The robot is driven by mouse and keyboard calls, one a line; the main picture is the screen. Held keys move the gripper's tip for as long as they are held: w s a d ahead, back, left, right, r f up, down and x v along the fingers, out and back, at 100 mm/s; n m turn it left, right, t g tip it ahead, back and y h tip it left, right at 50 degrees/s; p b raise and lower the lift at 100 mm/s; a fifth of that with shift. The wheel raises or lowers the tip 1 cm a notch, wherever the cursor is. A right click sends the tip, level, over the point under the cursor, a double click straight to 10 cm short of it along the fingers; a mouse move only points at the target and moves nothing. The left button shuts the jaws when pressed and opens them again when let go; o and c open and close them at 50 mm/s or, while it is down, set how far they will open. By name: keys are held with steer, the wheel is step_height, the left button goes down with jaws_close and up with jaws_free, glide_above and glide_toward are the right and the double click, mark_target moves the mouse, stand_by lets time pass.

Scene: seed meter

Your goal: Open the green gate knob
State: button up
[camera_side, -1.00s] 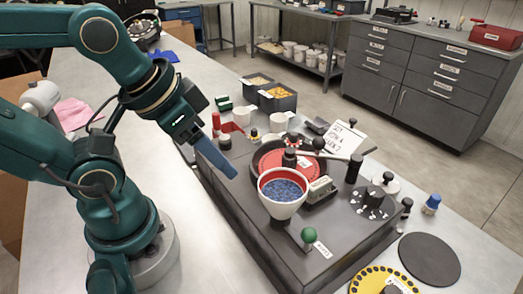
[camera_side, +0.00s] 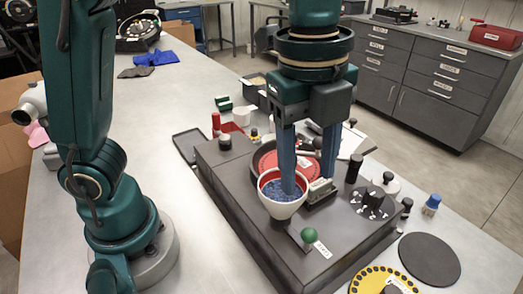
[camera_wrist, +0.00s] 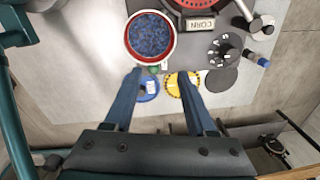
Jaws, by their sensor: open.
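The green gate knob (camera_side: 309,235) stands on the dark machine top (camera_side: 250,214), in front of the white bowl (camera_side: 281,208) with a red rim and blue seeds. A small white label (camera_side: 323,249) lies beside the knob. My gripper (camera_side: 307,184) points down with its blue fingers apart and empty. In the side view, one finger overlaps the bowl and the other is near the small label block. In the wrist view, the green knob (camera_wrist: 153,69) shows between the fingertips (camera_wrist: 160,73), just below the bowl (camera_wrist: 150,57), partly hidden. The fingers' height above the knob is unclear.
The red seed disc (camera_side: 270,158) lies behind the bowl, partly hidden by my fingers. A black dial (camera_side: 373,203) and a black post (camera_side: 353,168) stand to the right. A yellow-rimmed disc (camera_side: 362,284) and a black round pad (camera_side: 430,260) lie at the front right.

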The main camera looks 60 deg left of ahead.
mark_target(310, 231)
steer(key=d+f, duration=0.1)
steer(key=d+f+m, duration=0.1)
steer(key=shift+s+d+f+g, duration=0.35)
steer(key=shift+f+g, duration=0.05)
steer(key=shift+f, duration=2.5)
jaws_close()
steer(key=shift+r, duration=0.1)
